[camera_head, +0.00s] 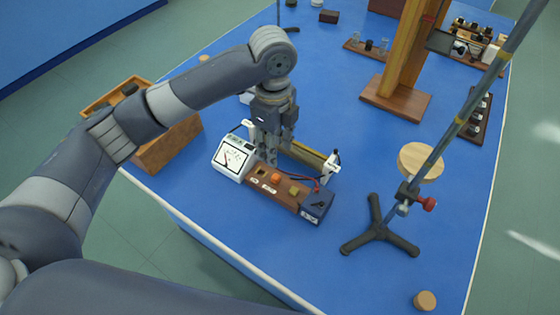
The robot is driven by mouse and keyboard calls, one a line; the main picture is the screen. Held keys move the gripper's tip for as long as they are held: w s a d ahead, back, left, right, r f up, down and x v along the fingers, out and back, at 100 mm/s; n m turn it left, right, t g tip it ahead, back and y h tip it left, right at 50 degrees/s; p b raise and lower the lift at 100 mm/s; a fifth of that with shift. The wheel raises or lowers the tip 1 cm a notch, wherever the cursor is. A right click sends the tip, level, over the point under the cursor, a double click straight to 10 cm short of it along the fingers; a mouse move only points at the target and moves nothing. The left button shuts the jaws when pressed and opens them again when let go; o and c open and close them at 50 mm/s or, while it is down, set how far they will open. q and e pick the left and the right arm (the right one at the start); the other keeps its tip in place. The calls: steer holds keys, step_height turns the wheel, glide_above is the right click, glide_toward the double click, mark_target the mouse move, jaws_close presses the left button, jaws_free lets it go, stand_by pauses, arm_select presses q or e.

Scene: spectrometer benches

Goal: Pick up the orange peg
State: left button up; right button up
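The orange peg (276,179) stands in a dark wooden block (284,196) on the blue table, between a small dark hole on its left and an olive-yellow peg (295,190) on its right. My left gripper (267,158) points down just behind the block, close to the orange peg and to its upper left in the picture. Its fingers look close together and small, so I cannot tell whether they are open or shut. The peg shows clear of the fingers. My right gripper is not in view.
A white meter (235,157) adjoins the block's left end, a dark blue box (317,205) its right. A brass bar (306,153) lies behind. A tripod stand (379,232) with a slanting rod is at right. A wooden crate (166,148) is at left. The front table is clear.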

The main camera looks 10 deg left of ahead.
mark_target(276, 176)
arm_select(q)
steer(key=f, duration=0.4)
steer(key=shift+s+f, duration=0.4)
steer(key=shift+w+f+p, duration=0.1)
steer(key=shift+f+p, duration=0.2)
step_height(276, 176, down, 5)
steer(key=shift+d+p, duration=0.1)
steer(key=shift+p, duration=0.45)
steer(key=shift+c, duration=0.8)
jaws_close()
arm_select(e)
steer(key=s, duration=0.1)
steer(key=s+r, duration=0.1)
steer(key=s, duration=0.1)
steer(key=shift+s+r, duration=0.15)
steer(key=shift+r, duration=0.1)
